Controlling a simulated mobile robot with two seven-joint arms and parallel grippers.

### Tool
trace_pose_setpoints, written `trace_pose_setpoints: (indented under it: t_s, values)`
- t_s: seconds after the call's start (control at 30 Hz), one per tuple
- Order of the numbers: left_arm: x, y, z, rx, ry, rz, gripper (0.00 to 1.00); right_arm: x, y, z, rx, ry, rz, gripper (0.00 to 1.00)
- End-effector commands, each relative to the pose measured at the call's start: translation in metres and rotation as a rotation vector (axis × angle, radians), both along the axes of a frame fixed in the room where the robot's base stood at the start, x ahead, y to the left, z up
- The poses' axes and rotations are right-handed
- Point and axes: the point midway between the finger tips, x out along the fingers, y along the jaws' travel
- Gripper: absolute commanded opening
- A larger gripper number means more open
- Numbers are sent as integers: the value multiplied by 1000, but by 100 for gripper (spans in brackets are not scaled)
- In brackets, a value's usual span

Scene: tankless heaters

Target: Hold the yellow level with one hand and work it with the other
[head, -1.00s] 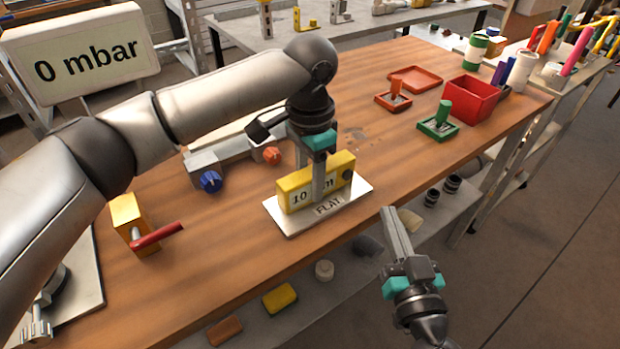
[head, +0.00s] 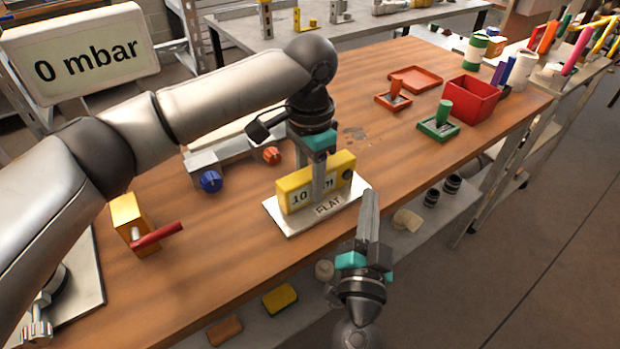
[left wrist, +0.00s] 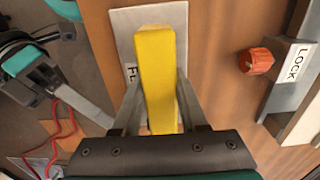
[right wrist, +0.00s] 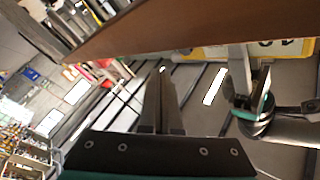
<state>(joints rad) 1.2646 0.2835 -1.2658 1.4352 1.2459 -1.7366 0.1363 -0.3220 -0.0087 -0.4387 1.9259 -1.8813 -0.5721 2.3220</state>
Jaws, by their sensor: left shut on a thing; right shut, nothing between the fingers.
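The yellow level (head: 298,191) stands upright on a white plate marked FLAT (head: 290,225) on the wooden table. A display on its face shows digits, partly covered by a finger. A dark round knob (head: 347,176) sits at its right end. My left gripper (head: 318,192) is shut on the level from above, one finger on each broad side, as the left wrist view (left wrist: 155,85) also shows. My right gripper (head: 370,195) is shut and empty, in front of the table edge, just right of and below the plate, apart from the level. In the right wrist view the level (right wrist: 225,53) is at top right.
A grey fixture with a blue knob (head: 210,181) and an orange knob (head: 271,155) lies behind the level. A yellow block with a red handle (head: 155,237) stands at left. Red trays, a green stamp (head: 440,125) and a red bin (head: 470,98) are at right. A lower shelf holds small items.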

Motion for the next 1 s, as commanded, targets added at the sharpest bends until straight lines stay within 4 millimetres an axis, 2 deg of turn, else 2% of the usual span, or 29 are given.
trace_pose_setpoints:
  t_s: [0.1, 0.3, 1.0]
  values:
    - [0, 0, 0, -1, -1, 0, 0, 12, 8, 0, 0, -1, 0, 0]
    - [0, 0, 0, -1, -1, 0, 0, 23, 17, 0, 0, 0, 1, 0]
    - [0, 0, 0, -1, -1, 0, 0, 25, 18, 0, -1, 1, 0, 0]
